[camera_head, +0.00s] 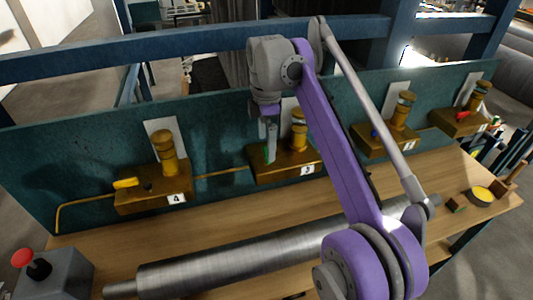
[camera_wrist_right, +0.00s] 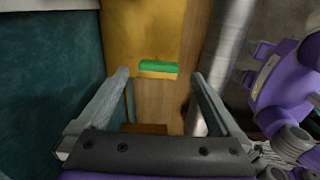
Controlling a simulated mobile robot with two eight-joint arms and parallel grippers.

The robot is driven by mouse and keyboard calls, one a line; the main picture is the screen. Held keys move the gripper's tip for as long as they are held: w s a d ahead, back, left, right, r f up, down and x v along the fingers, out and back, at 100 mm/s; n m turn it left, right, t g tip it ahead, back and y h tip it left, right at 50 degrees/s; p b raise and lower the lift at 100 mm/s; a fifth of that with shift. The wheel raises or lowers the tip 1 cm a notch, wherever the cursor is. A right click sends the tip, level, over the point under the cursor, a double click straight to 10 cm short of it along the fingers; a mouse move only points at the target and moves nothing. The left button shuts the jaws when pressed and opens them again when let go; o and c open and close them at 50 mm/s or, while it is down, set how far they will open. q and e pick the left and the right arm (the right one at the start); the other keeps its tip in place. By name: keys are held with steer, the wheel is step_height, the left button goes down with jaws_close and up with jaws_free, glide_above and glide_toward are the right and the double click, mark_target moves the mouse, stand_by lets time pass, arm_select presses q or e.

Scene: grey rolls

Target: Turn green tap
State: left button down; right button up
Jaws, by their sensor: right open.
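The green tap handle (camera_wrist_right: 158,66) lies crosswise on a yellow-brown block. In the wrist view it sits ahead of my right gripper (camera_wrist_right: 159,75), centred in the gap between the two open fingers. In the head view my right gripper (camera_head: 268,140) points down over the brass valve block (camera_head: 285,165) labelled 3, with only a sliver of green (camera_head: 267,153) showing by the fingers. I cannot tell whether they touch the handle. My right arm hides part of the block's surroundings. My left gripper is not in view.
Valve block 4 (camera_head: 150,200) with a yellow handle stands left. Blocks with blue (camera_head: 374,133) and red (camera_head: 464,115) handles stand right. A large steel roll (camera_head: 230,262) lies in front on the wooden bench.

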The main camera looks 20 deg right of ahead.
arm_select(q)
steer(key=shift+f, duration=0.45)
arm_select(e)
steer(key=shift+f, duration=1.55)
steer(key=shift+c, duration=0.3)
steer(key=c, duration=1.3)
steer(key=shift+o, duration=0.2)
